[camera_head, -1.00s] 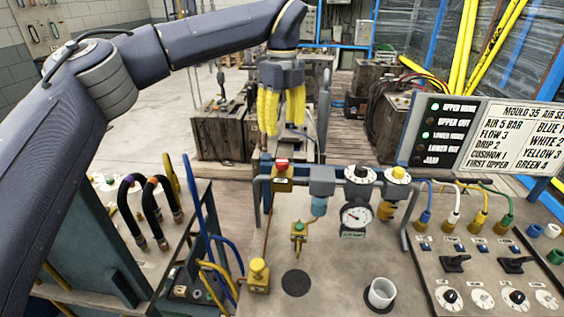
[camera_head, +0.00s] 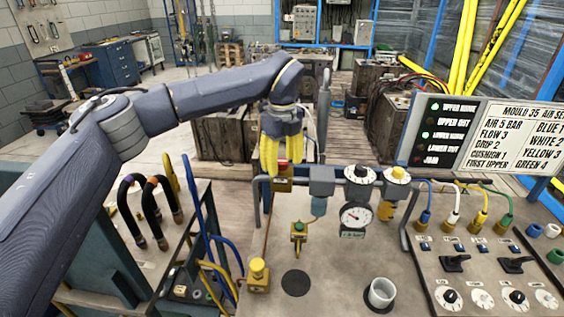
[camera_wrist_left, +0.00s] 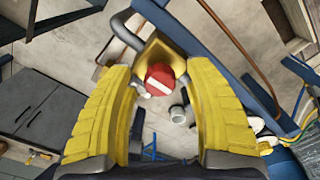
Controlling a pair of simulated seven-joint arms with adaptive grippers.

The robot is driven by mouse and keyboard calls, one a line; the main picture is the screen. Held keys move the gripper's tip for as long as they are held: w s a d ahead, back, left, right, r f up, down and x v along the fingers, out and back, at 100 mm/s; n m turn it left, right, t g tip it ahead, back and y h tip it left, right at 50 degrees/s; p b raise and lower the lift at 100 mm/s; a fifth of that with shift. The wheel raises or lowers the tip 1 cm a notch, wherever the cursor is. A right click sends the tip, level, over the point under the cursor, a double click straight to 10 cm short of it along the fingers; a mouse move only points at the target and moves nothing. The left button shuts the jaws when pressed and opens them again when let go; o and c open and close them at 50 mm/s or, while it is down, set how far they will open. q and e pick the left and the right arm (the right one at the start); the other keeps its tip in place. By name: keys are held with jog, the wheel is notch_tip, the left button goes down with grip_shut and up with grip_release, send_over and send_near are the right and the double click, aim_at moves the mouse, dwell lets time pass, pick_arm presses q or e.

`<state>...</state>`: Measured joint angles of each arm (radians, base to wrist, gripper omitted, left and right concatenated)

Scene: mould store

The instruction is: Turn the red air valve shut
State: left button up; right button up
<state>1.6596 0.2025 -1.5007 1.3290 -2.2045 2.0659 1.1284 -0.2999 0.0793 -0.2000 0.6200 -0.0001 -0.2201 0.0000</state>
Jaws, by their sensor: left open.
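The red air valve has a round red knob (camera_wrist_left: 159,79) with a white bar across it. It sits on a yellow body (camera_wrist_left: 157,52) on the grey pipe. In the head view, the valve is at the left end of the pipe assembly and my gripper's fingers partly hide it. My left gripper (camera_head: 281,162) is open and points down over the valve. In the left wrist view, its two yellow fingers stand on either side of the knob, with gaps showing between them and it. My right gripper is not in view.
A regulator with a dial gauge (camera_head: 355,216) and a yellow-topped knob (camera_head: 397,174) stand to the right along the pipe. Blue and yellow hoses rise at left.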

pick_arm(q)
grip_shut()
dwell(0.4)
jog(key=shift+m, duration=0.3)
jog(key=m, duration=0.3)
jog(key=shift+m, duration=0.4)
jog(key=m, duration=0.9)
jog(key=shift+m, duration=2.2)
